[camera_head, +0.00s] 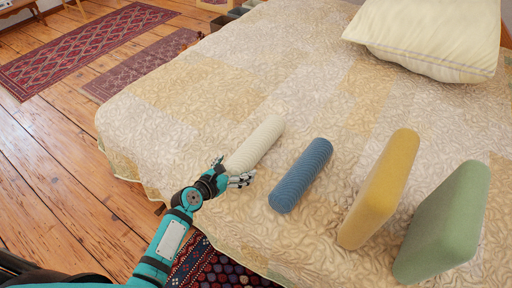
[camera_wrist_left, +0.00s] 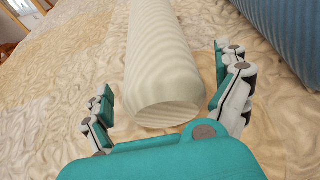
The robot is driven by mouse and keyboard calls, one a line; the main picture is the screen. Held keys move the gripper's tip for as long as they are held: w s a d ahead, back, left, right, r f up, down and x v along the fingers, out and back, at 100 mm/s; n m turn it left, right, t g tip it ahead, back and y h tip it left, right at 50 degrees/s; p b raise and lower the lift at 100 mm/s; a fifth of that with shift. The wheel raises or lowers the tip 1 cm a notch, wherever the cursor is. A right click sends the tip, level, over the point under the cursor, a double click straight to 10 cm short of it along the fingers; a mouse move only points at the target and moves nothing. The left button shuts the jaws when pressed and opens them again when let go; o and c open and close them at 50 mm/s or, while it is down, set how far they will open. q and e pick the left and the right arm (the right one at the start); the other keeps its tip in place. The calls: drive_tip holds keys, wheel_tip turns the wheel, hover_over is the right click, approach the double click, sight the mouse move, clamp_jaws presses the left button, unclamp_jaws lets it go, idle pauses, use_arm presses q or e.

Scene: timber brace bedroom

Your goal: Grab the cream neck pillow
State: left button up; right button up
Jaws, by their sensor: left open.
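The cream neck pillow (camera_head: 257,143) is a ribbed cylinder lying on the bed, pointing away from me to the upper right. My left gripper (camera_head: 231,172) is at its near end, with the fingers on either side of it. In the left wrist view the pillow (camera_wrist_left: 162,65) lies between the spread fingers of my left gripper (camera_wrist_left: 163,92), its round near end close to the palm. Gaps show between the fingers and the pillow. The gripper is open. My right gripper is not in view.
A blue ribbed cylinder (camera_head: 301,175) lies close on the right, also in the left wrist view (camera_wrist_left: 290,30). A yellow cushion (camera_head: 378,190) and a green cushion (camera_head: 443,222) stand further right. A large cream pillow (camera_head: 425,38) lies at the back. The quilted bed (camera_head: 190,110) is clear beyond the cylinders.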

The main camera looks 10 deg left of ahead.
use_arm(q)
drive_tip(key=shift+x, duration=1.15)
drive_tip(key=shift+s, duration=0.1)
drive_tip(key=c, duration=1.3)
